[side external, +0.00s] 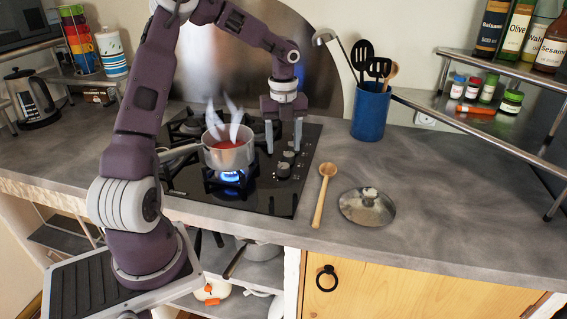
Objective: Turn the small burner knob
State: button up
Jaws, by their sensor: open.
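The black gas cooktop (262,203) is set in the counter, with a group of round knobs on its right part. The nearest knob (284,170) shows clearly, and another knob (288,156) is just behind it. I cannot tell which one serves the small burner. My gripper (284,149) points down over the knob area with its two fingers apart and nothing between them. I cannot tell whether a finger touches a knob. Other knobs may be partly hidden by the fingers.
A steaming pot (229,156) of red food stands on a lit burner (231,178) left of the knobs. A wooden spoon (323,195), a metal lid (367,208) and a blue utensil holder (370,112) are to the right. The right counter is mostly clear.

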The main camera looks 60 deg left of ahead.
aim_at(284, 165)
notch_tip(284, 165, down, 7)
jog(key=shift+r, duration=0.15)
jog(key=shift+c, duration=0.2)
